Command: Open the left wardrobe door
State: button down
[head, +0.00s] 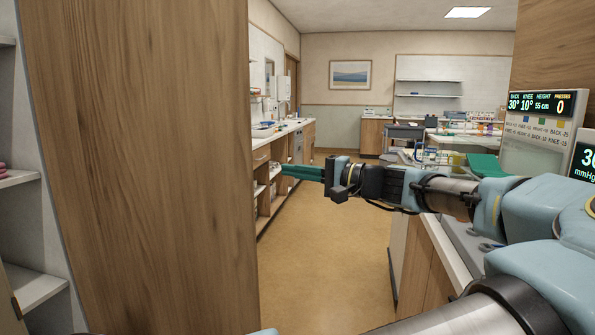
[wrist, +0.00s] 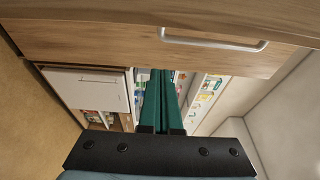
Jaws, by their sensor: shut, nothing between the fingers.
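A tall wooden door panel (head: 150,160) fills the left of the head view, standing out from white wardrobe shelving at its left. It looks like the left wardrobe door, swung open; no handle shows on this face. In the wrist view a wooden panel (wrist: 110,35) with a metal bar handle (wrist: 215,42) spans the top. My gripper (head: 285,172) points left, its teal fingers shut and empty. In the head view the tips are just right of the panel's free edge. In the wrist view the fingertips (wrist: 160,72) reach the panel's lower edge; touching is unclear. They are off the handle.
A wardrobe shelf (head: 35,288) shows at far left. A long counter (head: 262,150) with open shelves runs along the left wall beyond the door. The floor (head: 320,240) between door and my arm is clear. A display panel (head: 545,125) stands close at right.

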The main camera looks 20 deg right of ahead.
jog(key=w+a+p, duration=0.1)
jog(key=a+p, duration=0.1)
jog(key=a, duration=0.5)
jog(key=shift+w+p, duration=0.15)
jog(key=shift+p, duration=0.25)
